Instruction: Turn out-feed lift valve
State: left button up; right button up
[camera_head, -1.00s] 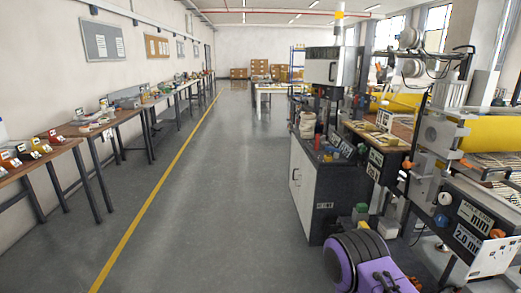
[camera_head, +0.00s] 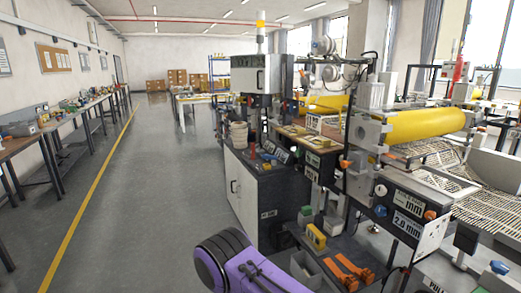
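No part is clearly marked as the out-feed lift valve, and I cannot tell which one it is. The laminating machine stands at the right with a yellow roller (camera_head: 425,125). On its near side are a white round knob (camera_head: 380,190), a blue knob (camera_head: 380,210) below it and an orange knob (camera_head: 430,214) beside the "mm" display panel (camera_head: 407,212). Another blue knob (camera_head: 499,267) is at the bottom right. An orange part (camera_head: 346,163) sits left of the roller mount. Neither of my grippers is in view.
A dark cabinet with white doors (camera_head: 243,193) stands left of the machine. Orange tools (camera_head: 345,270) and a yellow box (camera_head: 316,236) lie low in front of it. A yellow line (camera_head: 82,212) runs along the clear grey aisle. Work tables (camera_head: 50,130) line the left wall.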

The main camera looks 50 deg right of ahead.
aim_at(274, 158)
jog(key=z, duration=0.3)
jog(key=i, duration=1.65)
jog(key=z, duration=1.6)
jog(key=i, duration=0.85)
jog(key=z, duration=1)
